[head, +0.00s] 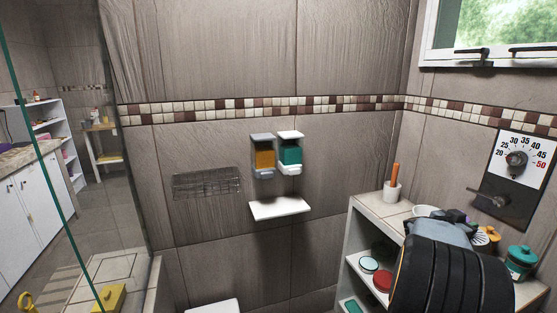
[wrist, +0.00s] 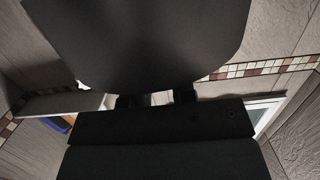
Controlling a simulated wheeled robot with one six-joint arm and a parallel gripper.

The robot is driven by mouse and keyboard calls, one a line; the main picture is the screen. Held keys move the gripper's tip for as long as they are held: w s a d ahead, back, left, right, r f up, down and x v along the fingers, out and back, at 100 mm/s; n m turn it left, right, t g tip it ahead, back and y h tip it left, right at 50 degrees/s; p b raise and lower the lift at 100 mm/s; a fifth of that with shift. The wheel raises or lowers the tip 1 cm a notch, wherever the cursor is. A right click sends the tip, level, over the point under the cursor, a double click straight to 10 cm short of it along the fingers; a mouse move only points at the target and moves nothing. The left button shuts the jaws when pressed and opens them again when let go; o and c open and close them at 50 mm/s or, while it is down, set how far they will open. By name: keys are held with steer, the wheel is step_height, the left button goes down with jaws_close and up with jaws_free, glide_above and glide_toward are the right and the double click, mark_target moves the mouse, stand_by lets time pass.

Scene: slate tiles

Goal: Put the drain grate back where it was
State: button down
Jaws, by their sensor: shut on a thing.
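In the wrist view my gripper (wrist: 158,99) is shut, with its dark fingertips at the lower edge of a wide, smooth, dark plate with rounded corners. This plate looks like the drain grate (wrist: 150,45), held by its edge and filling the upper middle of that view. No slots can be made out on this side. In the head view, the grey end of my arm shows at the lower right, beside a large black ribbed shape; I cannot tell whether that is my arm or the grate. The fingertips are hidden there. No drain opening shows.
A shelf unit (head: 372,208) with jars and a brush holder (head: 392,190) stands close to my arm. On the wall are a wire rack (head: 207,184), two dispensers and a white ledge (head: 279,208). A glass panel edge runs down the left. A yellow object (head: 108,299) lies low left.

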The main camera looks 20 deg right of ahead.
steer(key=shift+s+r, duration=0.35)
steer(key=shift+s, duration=0.3)
steer(key=shift+s+r+m+g, duration=0.1)
steer(key=shift+r+m+g, duration=0.2)
steer(key=shift+g, duration=0.2)
steer(key=w+a+f+n+t+y+p, duration=0.25)
steer(key=w+a+f+n+t, duration=0.45)
steer(key=w+a, duration=0.4)
steer(key=w+a+f+n+t+y+p, duration=0.1)
steer(key=w+a+f+n+t+y, duration=0.3)
steer(key=w+a+f+t, duration=0.65)
steer(key=s+a+f+n+y+p, duration=0.1)
steer(key=a+f+n+y, duration=0.2)
steer(key=a, duration=0.6)
steer(key=s+a+f+n+y+p, duration=0.1)
steer(key=a+f+n+y, duration=0.15)
steer(key=a, duration=0.65)
steer(key=s+a+f+n+y+p, duration=0.1)
steer(key=a+f+n+y, duration=0.2)
steer(key=a, duration=0.6)
steer(key=s+f+y, duration=0.1)
steer(key=s+f, duration=0.2)
steer(key=f, duration=0.2)
steer(key=shift+s+a+f+m, duration=0.25)
steer(key=shift+s+m, duration=0.1)
